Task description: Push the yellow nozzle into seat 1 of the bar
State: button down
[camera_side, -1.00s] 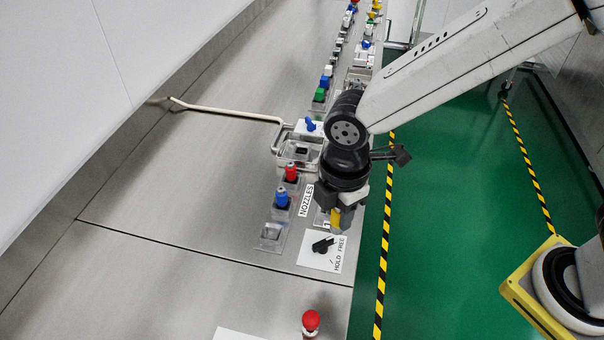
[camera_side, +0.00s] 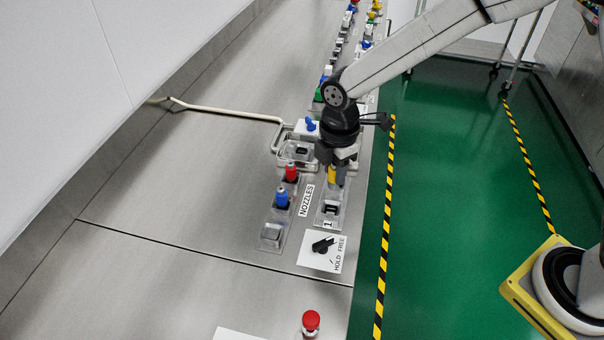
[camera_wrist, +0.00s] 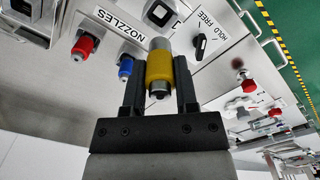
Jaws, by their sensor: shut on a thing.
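The yellow nozzle (camera_side: 332,175) is held in my gripper (camera_side: 337,176), above the bench. In the wrist view the nozzle (camera_wrist: 159,70) sits between the two black fingers (camera_wrist: 159,85), its grey tip pointing toward the top of the picture. In the side view, the seat marked 1 (camera_side: 331,209) is a dark socket in a pale plate, below the nozzle in the picture, with nothing in it. The nozzle is apart from this seat. In the wrist view a dark socket (camera_wrist: 158,13) shows just beyond the nozzle's tip. My gripper hides the rest of the bar.
A red nozzle (camera_side: 291,173) and a blue nozzle (camera_side: 282,197) stand in the rack left of the NOZZLES label. A HOLD/FREE knob (camera_side: 322,245) lies in front of seat 1, and a red button (camera_side: 311,319) nearer. A bent pale handle (camera_side: 235,113) extends left.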

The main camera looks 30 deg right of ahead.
jog(key=shift+f, duration=0.2)
jog(key=shift+f, duration=3.6)
jog(key=shift+f, duration=0.55)
jog(key=shift+c, duration=1.5)
grip_release()
jog(key=shift+r, duration=0.15)
jog(key=shift+r, duration=3.8)
